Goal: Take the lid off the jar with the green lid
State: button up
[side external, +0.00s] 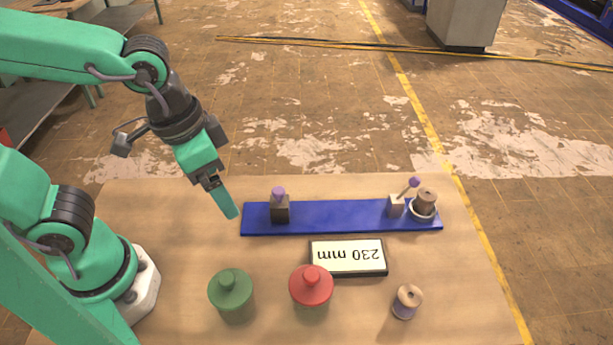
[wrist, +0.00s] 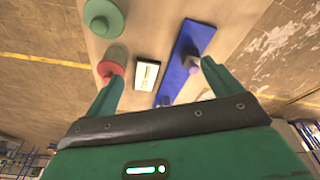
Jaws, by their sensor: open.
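The jar with the green lid (side external: 231,291) stands upright at the front left of the table, its round lid with a central knob on top. The lid hides most of the jar's body. The green lid also shows in the wrist view (wrist: 103,17) at the top left. My gripper (side external: 224,203) is open and empty, above the table near the left end of the blue bar, farther back than the jar and apart from it. In the wrist view both fingers (wrist: 161,72) are spread wide with nothing between them in their grasp.
A red-lidded jar (side external: 311,287) stands to the right of the green one. The blue bar (side external: 335,215) carries blocks with purple knobs and a spool. Another spool (side external: 407,301) stands at front right.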

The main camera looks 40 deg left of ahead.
aim_at(226, 278)
jog(key=s+d+f+m, duration=0.1)
jog(key=s+d, duration=0.1)
jog(key=s+d+f+m+g, duration=0.1)
jog(key=d, duration=0.2)
jog(key=s+d+f+g+y, duration=0.1)
jog(key=s+d, duration=0.1)
jog(key=shift+s+d+f+m, duration=0.25)
jog(key=shift+s+d+m, duration=0.05)
jog(key=shift+s+m, duration=0.1)
jog(key=shift+s+d+f, duration=0.2)
jog(key=shift+s+d, duration=0.15)
jog(key=shift+f, duration=0.15)
jog(key=shift+f, duration=1.2)
jog(key=shift+f, duration=0.1)
jog(key=shift+w+a+f, duration=0.1)
jog(key=shift+a+f, duration=0.05)
jog(key=shift+f, duration=2.3)
jog(key=shift+c, duration=0.4)
jog(key=c, duration=1)
